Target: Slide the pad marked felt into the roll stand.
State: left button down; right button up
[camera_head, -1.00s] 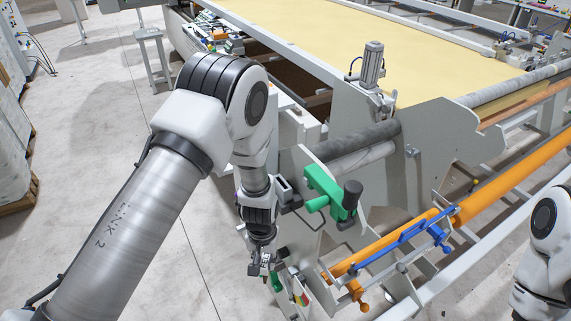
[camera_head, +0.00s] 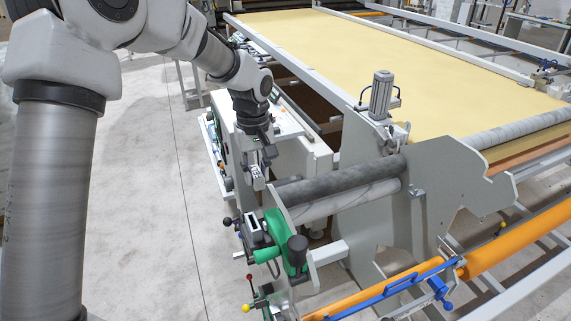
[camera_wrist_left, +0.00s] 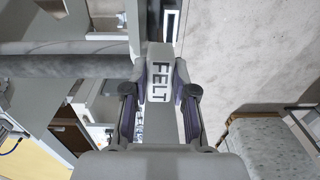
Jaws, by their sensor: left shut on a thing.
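The pad marked FELT (camera_wrist_left: 159,78) is light grey with dark letters, and fills the gap between my fingers in the left wrist view. My left gripper (camera_wrist_left: 160,106) is shut on it, one finger on each side. In the head view my left gripper (camera_head: 259,168) points down, behind and left of the stand's near end, with the pad's small pale end below it. The roll stand (camera_head: 332,258) is a grey frame with a dark roller and a pale roller. A white-rimmed dark slot (camera_head: 253,229) shows beside its green part, apart from the pad. My right gripper is out of view.
A green clamp-like part (camera_head: 293,252) with a black knob and several ball-ended levers stick out at the stand's near end. An orange bar (camera_head: 490,254) with a blue bracket runs to the right. The yellow quilting bed (camera_head: 400,55) lies behind. The floor at left is clear.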

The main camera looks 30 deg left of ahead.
pick_arm(q)
jog(key=shift+w+d, duration=0.15)
jog(key=shift+w, duration=0.2)
jog(key=shift+s+a+f+b, duration=0.2)
jog(key=shift+s+f+b, duration=0.15)
jog(key=shift+s+f, duration=0.15)
jog(key=shift+s+a+f+b, duration=0.2)
jog(key=shift+s+f+b, duration=0.1)
jog(key=shift+s+f, duration=0.15)
jog(key=f, duration=0.2)
jog(key=f+b, duration=0.1)
jog(key=shift+s+a+f, duration=0.15)
jog(key=shift+a+f, duration=0.2)
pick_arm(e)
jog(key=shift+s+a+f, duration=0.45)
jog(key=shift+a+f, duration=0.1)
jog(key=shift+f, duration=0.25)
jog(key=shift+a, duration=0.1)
pick_arm(q)
jog(key=shift+s+a+p, duration=0.1)
jog(key=shift+p, duration=0.35)
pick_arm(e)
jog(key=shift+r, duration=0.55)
